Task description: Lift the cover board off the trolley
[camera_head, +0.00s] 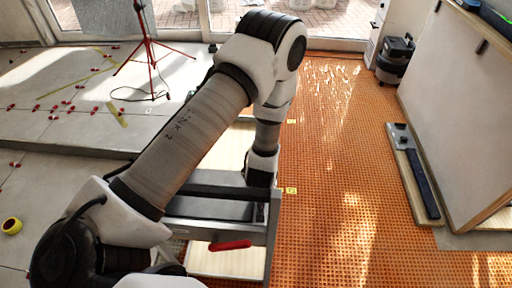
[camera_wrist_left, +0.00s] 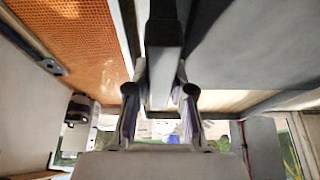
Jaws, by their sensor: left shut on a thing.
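The trolley (camera_head: 269,240) is a metal frame with a red handle (camera_head: 230,245) at its near side, in the lower middle of the head view. A dark grey flat panel (camera_head: 210,210), apparently the cover board, lies across its top with a dark bar (camera_head: 215,190) along it. My left arm reaches over the trolley; its gripper is mostly hidden behind the wrist there. In the left wrist view, my left gripper (camera_wrist_left: 160,92) is shut on a dark bar (camera_wrist_left: 164,30), which runs between its fingers. A grey surface (camera_wrist_left: 245,45) shows beside it. My right gripper is out of view.
Orange matting (camera_head: 330,190) covers the floor right of the trolley. A long dark tool (camera_head: 415,170) lies on a board beside a large pale panel (camera_head: 460,110). A red tripod (camera_head: 148,50) stands on grey tiles at the back left. A yellow tape roll (camera_head: 11,226) lies far left.

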